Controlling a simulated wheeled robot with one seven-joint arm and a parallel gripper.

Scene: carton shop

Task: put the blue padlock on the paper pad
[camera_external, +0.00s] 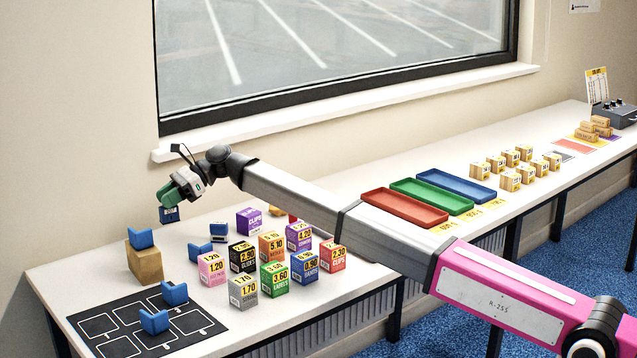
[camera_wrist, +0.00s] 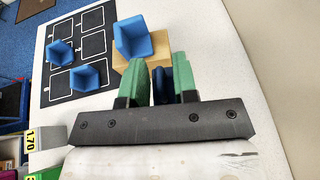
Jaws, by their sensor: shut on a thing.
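My gripper (camera_external: 180,197), with green fingers, is at the left end of the long white table, raised above the surface. In the wrist view the fingers (camera_wrist: 160,80) are shut on a small dark blue thing (camera_wrist: 160,88). In the outside view that blue thing (camera_external: 169,215) hangs below the fingers, clear of the table and behind the brown block. Its shape is too small and covered to confirm as a padlock. I cannot pick out a paper pad in either view.
A blue angled piece (camera_external: 140,238) sits on a brown block (camera_external: 145,262). A black mat with white outlines (camera_external: 100,325) holds two more blue angled pieces (camera_external: 154,321). Several priced cartons (camera_external: 272,248) stand close together to the right. Red, green and blue trays (camera_external: 403,207) lie farther along.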

